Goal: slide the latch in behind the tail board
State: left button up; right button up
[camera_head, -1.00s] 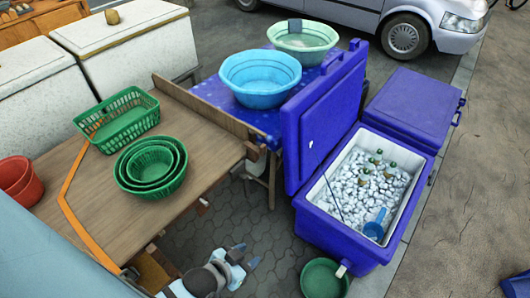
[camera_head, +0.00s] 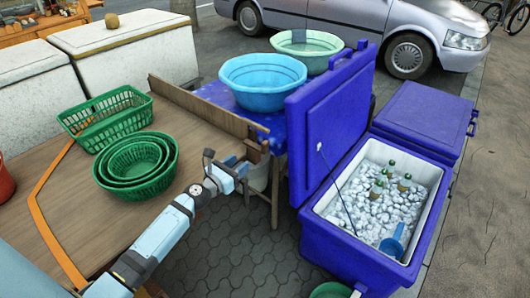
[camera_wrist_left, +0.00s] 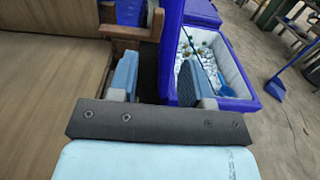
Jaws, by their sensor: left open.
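The tail board (camera_head: 205,108) is a long wooden plank standing on edge along the right end of the brown cart bed (camera_head: 62,195). At its near end is a small wooden piece (camera_head: 254,146), which looks like the latch; its exact position against the board is hard to tell. In the left wrist view, wooden blocks (camera_wrist_left: 128,32) show at this corner, just beyond the fingers. My left gripper (camera_head: 237,166) is open and empty, close to the near end of the board. Its two blue fingers (camera_wrist_left: 157,76) stand apart in the wrist view. My right gripper is out of view.
Green baskets (camera_head: 137,164) sit on the cart bed. A blue basin (camera_head: 262,85) and a pale green basin (camera_head: 306,48) stand beyond the board. The open blue cooler (camera_head: 340,262), holding ice and bottles, stands to the right, its raised lid (camera_head: 325,125) near the board. Paved ground (camera_head: 235,240) lies between.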

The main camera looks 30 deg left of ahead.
aim_at(263, 143)
pick_arm(q)
jog(key=w, duration=0.4)
jog(key=w+d+b, duration=0.1)
jog(key=w, duration=0.4)
jog(key=w+d, duration=0.1)
jog(key=w, duration=0.3)
jog(key=shift+w+d+r, duration=0.1)
jog(key=shift+w+d, duration=0.1)
jog(key=shift+w, duration=0.15)
grip_shut()
